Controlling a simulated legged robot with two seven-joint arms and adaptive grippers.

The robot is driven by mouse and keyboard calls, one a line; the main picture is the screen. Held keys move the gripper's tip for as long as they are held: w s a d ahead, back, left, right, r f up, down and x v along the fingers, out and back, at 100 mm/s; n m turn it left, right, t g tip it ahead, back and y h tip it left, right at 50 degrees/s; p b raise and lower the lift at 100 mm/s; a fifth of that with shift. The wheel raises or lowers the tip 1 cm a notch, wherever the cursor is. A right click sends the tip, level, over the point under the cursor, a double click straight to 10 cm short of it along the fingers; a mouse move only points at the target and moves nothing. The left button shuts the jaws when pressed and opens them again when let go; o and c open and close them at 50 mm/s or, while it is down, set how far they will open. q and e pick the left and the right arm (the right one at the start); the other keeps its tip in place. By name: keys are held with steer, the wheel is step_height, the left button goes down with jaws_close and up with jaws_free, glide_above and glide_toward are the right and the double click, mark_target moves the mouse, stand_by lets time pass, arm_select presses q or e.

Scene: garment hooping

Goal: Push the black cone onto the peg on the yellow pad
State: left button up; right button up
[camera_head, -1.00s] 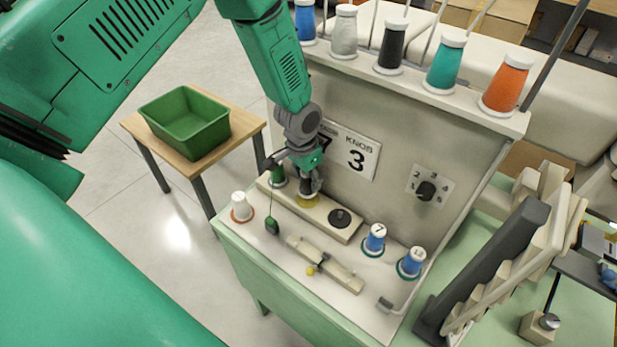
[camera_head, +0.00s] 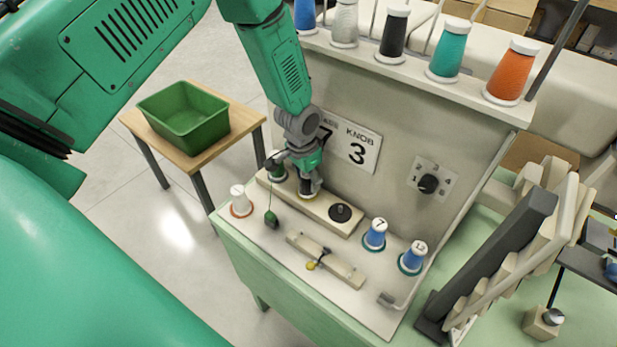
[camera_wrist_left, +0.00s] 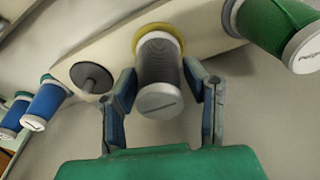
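The black cone (camera_wrist_left: 160,66), dark grey in the wrist view, stands with its wide base at the yellow pad (camera_wrist_left: 152,28). The pad's rim shows around the base, and the peg is hidden inside the cone. I cannot tell whether the base is fully down. My left gripper (camera_head: 306,180) is over the pad in the head view. In the left wrist view its two fingers (camera_wrist_left: 160,78) are closed on either side of the cone, near its narrow end. My right gripper is not in view.
The beige strip holds a green cone (camera_head: 277,166) and an empty dark pad with a peg (camera_head: 340,213). A white cone (camera_head: 240,201) and blue cones (camera_head: 375,234) (camera_head: 412,258) stand nearby. A panel with a knob (camera_head: 428,184) rises behind. A green bin (camera_head: 186,118) is left.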

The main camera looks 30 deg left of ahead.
arm_select(q)
steer(key=o, duration=0.4)
steer(key=r, duration=0.4)
steer(key=s+r, duration=0.1)
steer(key=r, duration=0.6)
steer(key=shift+s+a+r, duration=0.15)
steer(key=shift+a+r, duration=0.05)
steer(key=shift+r, duration=0.2)
